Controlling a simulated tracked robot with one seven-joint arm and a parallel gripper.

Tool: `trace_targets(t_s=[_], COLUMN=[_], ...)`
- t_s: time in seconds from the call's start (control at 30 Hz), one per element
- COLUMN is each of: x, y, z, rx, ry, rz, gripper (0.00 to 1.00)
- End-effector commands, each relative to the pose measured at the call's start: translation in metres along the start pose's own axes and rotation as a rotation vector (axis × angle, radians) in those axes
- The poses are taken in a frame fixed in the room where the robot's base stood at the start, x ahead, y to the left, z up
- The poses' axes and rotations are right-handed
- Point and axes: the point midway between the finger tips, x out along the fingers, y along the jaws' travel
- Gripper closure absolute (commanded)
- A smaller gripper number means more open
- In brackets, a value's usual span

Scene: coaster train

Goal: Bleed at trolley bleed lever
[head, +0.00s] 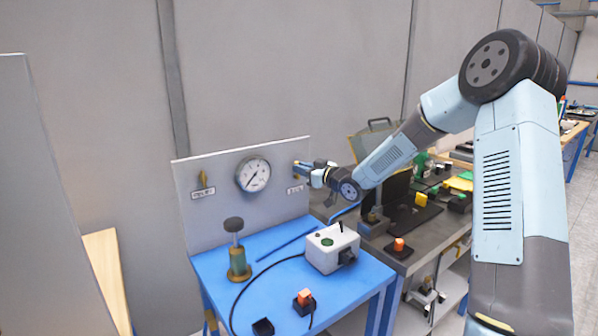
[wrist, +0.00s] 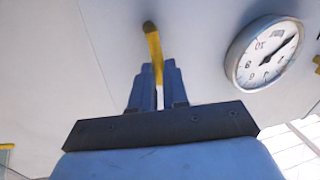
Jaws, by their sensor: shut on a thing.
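A grey upright panel (head: 225,215) stands at the back of the blue trolley (head: 270,262). It carries a yellow lever (head: 203,181) on the left, a round gauge (head: 253,174) in the middle and another yellow lever at the right end. My gripper (head: 302,172) is at that right-hand lever and mostly covers it in the head view. In the wrist view the two blue fingers (wrist: 158,85) are shut on this yellow lever (wrist: 153,45), whose pivot end sticks out beyond the fingertips. The small labels under the levers are too small to read.
On the trolley stand a brass hand pump (head: 237,255) with a dark knob and a white control box (head: 332,247) with a green button and a cable. An orange-topped block (head: 304,300) lies at the front. A cluttered grey workbench (head: 410,240) stands close on the right.

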Motion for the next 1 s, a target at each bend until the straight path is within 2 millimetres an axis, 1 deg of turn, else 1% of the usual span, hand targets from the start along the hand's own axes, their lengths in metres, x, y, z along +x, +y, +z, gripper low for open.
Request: trace_targets(t_s=[0.03,0.33,0.87,0.9,1.0], x=[-0.001,-0.0013,-0.0007,-0.0007,-0.0006], y=[0.0001,0.0037,0.0037,0.0036,0.0039], z=[0.0043,0.0039,0.0032,0.0031,0.0024], rx=[0.028,0.127,0.145,0.145,0.144], ry=[-0.003,0.019,0.024,0.024,0.026], rz=[-0.001,-0.002,-0.003,-0.004,-0.003], gripper=[1.0,1.0,1.0,0.82,0.72])
